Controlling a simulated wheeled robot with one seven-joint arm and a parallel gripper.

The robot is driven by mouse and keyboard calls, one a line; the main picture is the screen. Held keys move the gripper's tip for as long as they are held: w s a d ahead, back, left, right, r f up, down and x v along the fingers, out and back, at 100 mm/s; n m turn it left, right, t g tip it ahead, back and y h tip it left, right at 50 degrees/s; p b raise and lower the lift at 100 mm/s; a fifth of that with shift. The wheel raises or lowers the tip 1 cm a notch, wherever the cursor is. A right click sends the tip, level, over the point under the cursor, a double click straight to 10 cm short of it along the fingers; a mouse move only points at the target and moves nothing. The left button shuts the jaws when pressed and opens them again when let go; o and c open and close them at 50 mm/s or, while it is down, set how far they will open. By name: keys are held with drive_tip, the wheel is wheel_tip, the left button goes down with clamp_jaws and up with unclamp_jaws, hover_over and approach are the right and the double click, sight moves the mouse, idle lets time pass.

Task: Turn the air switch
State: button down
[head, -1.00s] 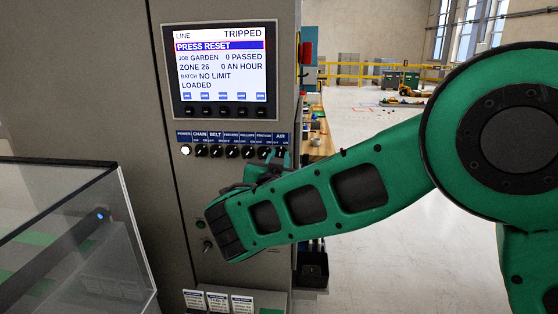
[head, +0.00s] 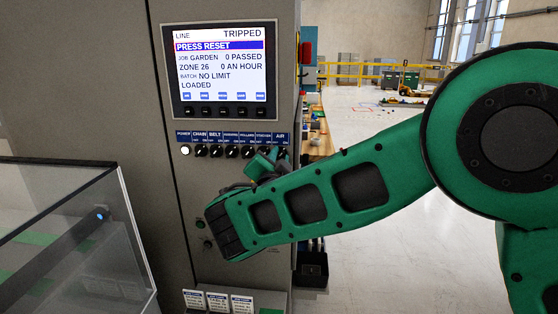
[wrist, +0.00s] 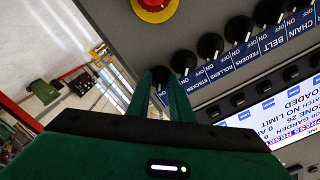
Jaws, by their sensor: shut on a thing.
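The air switch (wrist: 160,74) is a small black rotary knob at the right end of the switch row in the head view, under the AIR label (head: 280,136). In the wrist view it sits between the tips of my green fingers, which partly cover it. My gripper (head: 273,157) is shut on it, with the fingers against the panel. In the wrist view the gripper (wrist: 161,78) hides the label beside this knob, and its pointer cannot be read.
Several like black knobs (head: 231,152) stand close to the left, beside a lit power lamp (head: 185,151). The screen (head: 224,62) above reads TRIPPED, PRESS RESET. A red emergency stop (wrist: 154,6) shows in the wrist view. A clear-walled guard (head: 75,240) stands at lower left.

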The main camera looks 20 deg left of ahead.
drive_tip(key=shift+f, duration=0.3)
drive_tip(key=c, duration=1.9)
unclamp_jaws()
drive_tip(key=shift+o, duration=0.2)
drive_tip(key=shift+r, duration=0.15)
drive_tip(key=v, duration=1)
drive_tip(key=shift+s, duration=0.35)
drive_tip(key=shift+w+d, duration=0.1)
